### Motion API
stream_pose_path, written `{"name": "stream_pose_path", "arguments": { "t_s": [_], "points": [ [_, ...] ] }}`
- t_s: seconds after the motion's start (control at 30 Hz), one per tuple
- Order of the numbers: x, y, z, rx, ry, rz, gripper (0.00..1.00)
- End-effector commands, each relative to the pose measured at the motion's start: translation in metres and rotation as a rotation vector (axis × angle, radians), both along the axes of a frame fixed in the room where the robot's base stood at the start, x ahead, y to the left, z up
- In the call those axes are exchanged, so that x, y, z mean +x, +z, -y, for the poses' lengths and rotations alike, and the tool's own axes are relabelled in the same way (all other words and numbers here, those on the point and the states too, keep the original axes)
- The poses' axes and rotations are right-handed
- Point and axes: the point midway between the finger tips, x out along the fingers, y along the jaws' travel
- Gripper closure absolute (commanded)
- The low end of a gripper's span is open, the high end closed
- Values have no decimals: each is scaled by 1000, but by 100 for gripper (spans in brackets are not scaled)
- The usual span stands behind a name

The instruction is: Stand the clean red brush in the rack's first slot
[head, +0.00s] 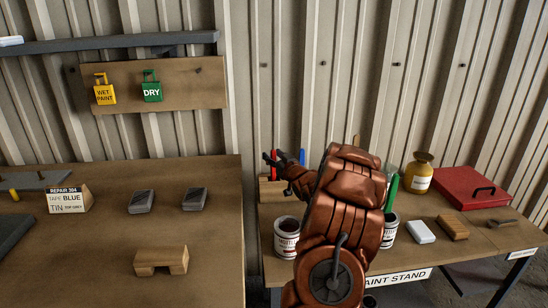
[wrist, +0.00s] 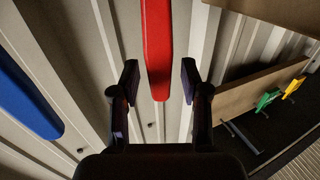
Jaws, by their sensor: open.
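The red brush shows its red handle (head: 273,172) upright at the wooden rack (head: 266,193), in the head view. In the wrist view the red handle (wrist: 157,45) lies between the two fingers of my gripper (wrist: 158,80), with gaps on both sides. My gripper (head: 274,163) is open around the handle in the head view. Its bristles and the slot it stands in are hidden, so I cannot tell whether it is clean. My arm hides much of the rack.
A blue handle (wrist: 28,95) stands left of the red one in the wrist view. Paint tins (head: 287,238) stand in front of the rack. A corrugated wall is close behind.

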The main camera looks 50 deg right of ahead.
Motion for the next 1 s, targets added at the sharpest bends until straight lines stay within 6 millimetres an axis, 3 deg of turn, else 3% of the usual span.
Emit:
{"name": "stream_pose_path", "arguments": {
  "t_s": [0.27,0.7,1.0],
  "points": [
    [-13,2,-4,1,-1,0,54],
    [-81,1,-25,1,-2,-2,54],
    [-110,2,-34,0,-1,0,54]
  ]
}}
